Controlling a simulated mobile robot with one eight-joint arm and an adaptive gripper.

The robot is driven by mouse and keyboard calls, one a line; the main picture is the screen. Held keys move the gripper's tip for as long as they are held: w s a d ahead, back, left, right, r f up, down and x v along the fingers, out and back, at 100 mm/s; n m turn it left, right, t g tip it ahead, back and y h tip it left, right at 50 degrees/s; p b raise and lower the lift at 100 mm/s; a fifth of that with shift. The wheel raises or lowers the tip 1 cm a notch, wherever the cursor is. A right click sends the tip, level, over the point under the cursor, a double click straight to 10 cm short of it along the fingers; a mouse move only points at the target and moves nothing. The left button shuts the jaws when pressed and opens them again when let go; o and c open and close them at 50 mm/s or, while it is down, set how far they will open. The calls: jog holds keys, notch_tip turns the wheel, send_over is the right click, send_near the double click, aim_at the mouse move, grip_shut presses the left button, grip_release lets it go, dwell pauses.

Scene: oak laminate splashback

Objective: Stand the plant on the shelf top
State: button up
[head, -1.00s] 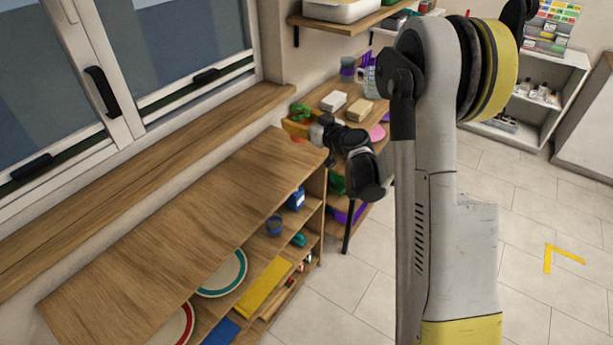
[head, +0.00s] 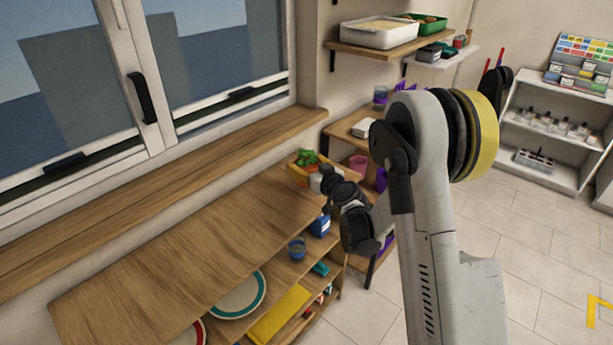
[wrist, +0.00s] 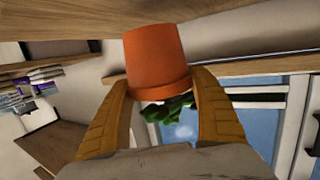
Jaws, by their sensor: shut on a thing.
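The plant has green leaves (head: 307,157) and an orange pot (wrist: 157,55). My gripper (head: 303,174) is shut on the pot, with one yellow-brown finger on each side in the wrist view (wrist: 160,82). The wrist view is upside down, with the leaves below the pot's rim. The wooden shelf top (head: 190,245) is long and bare, under the window sill. The plant is at the far end of this top. A wooden surface (wrist: 50,22) lies close to the pot's base in the wrist view; I cannot tell whether they touch.
A wooden table (head: 350,128) with a pink cup (head: 358,164) stands beyond the far end. The window sill (head: 170,190) runs along the wall.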

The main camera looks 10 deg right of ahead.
notch_tip(320, 180, down, 3)
jog(key=shift+f+b, duration=0.15)
jog(key=shift+b, duration=0.6)
jog(key=o, duration=1.4)
